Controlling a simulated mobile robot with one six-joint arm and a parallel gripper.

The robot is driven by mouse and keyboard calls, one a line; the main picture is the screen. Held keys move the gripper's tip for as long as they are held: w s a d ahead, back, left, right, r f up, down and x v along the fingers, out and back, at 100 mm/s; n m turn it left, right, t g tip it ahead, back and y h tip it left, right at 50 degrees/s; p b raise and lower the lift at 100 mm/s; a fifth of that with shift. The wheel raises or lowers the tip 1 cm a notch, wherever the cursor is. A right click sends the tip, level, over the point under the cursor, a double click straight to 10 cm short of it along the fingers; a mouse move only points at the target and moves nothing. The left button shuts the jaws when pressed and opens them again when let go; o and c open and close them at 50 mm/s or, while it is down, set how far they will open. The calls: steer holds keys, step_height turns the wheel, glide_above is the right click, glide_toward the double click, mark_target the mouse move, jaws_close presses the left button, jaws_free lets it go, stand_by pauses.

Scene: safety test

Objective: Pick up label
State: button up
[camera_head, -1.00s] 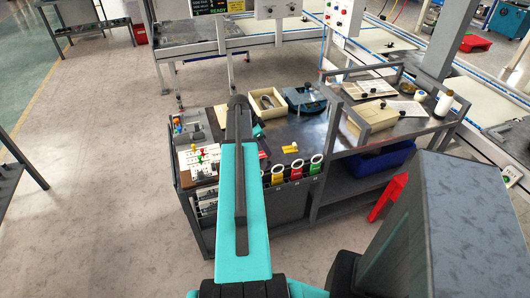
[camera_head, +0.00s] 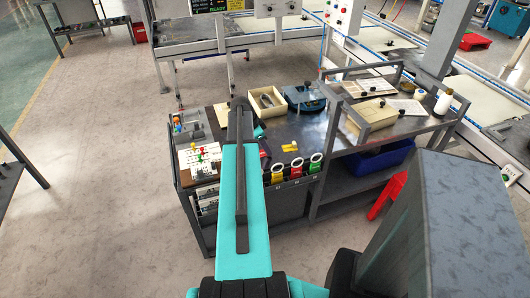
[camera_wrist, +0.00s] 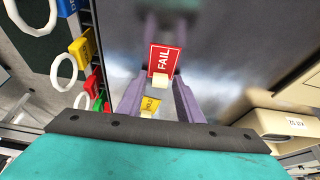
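A red label reading FAIL (camera_wrist: 165,59) with a small cream piece at its lower edge shows in the wrist view, just beyond my fingertips. A yellow label (camera_wrist: 150,104) lies closer, between the fingers. My gripper (camera_wrist: 162,85) has two purple fingers standing apart with a gap between them. I cannot tell whether either finger touches a label. In the head view, a small yellow thing (camera_head: 290,148) rests on the dark cart top (camera_head: 300,128), and my arm hides most of the gripper.
Ringed tags, including a yellow one (camera_head: 277,177) and a red one (camera_head: 297,171), hang along the cart's front edge. A cream open box (camera_head: 251,107) and a blue round device (camera_head: 303,96) stand behind. A raised shelf (camera_head: 410,123) is on the right.

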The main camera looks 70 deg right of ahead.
jaws_close()
step_height(320, 180, up, 10)
steer(key=b, duration=0.1)
steer(key=shift+b, duration=0.4)
stand_by(0.3)
stand_by(0.3)
